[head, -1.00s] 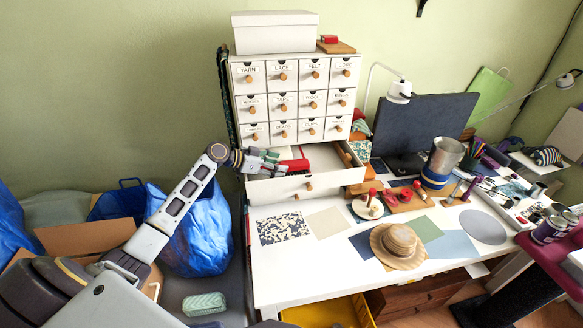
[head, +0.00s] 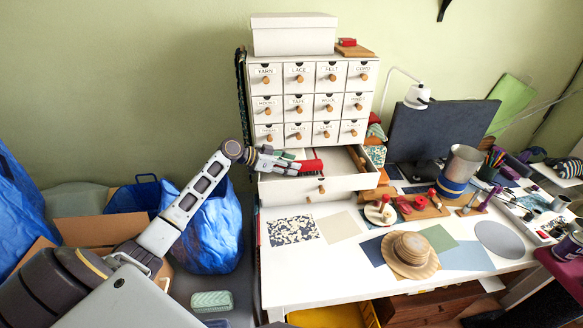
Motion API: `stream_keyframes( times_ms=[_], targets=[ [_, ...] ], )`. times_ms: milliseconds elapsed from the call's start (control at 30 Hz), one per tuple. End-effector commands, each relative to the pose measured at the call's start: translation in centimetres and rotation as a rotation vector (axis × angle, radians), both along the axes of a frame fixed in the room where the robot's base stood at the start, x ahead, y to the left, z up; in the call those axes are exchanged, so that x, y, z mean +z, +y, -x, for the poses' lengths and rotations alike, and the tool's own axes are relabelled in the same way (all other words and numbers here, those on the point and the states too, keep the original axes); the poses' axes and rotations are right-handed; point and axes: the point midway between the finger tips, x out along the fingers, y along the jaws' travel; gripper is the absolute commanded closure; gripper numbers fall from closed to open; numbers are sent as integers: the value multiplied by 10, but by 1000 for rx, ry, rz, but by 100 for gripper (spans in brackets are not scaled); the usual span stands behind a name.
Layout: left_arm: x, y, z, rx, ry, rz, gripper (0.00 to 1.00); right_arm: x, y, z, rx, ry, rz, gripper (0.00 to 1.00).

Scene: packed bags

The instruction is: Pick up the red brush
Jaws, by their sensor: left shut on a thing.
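A red object, which looks like the red brush (head: 311,166), is at the tips of my left gripper (head: 291,165). The gripper is shut on it, just above the left part of an open white drawer (head: 318,188). The gripper fingers hide part of the red object. Whether it touches the drawer's contents I cannot tell. My right gripper is not in view.
The drawer belongs to a white cabinet (head: 310,100) of small labelled drawers with wooden knobs. A straw hat (head: 410,254) and paper sheets lie on the white desk (head: 310,290). Blue bags (head: 212,235) and a cardboard box (head: 85,232) stand left of the desk.

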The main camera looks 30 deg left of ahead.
Motion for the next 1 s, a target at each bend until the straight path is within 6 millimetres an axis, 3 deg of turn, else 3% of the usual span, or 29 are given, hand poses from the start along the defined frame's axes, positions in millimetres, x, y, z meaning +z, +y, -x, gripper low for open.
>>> stream_keyframes(
  times_ms=[600,1000],
  targets=[
    [81,0,-1,0,-5,0,86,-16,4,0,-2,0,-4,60],
    [91,0,0,0,-2,0,86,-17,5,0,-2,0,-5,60]
  ],
)
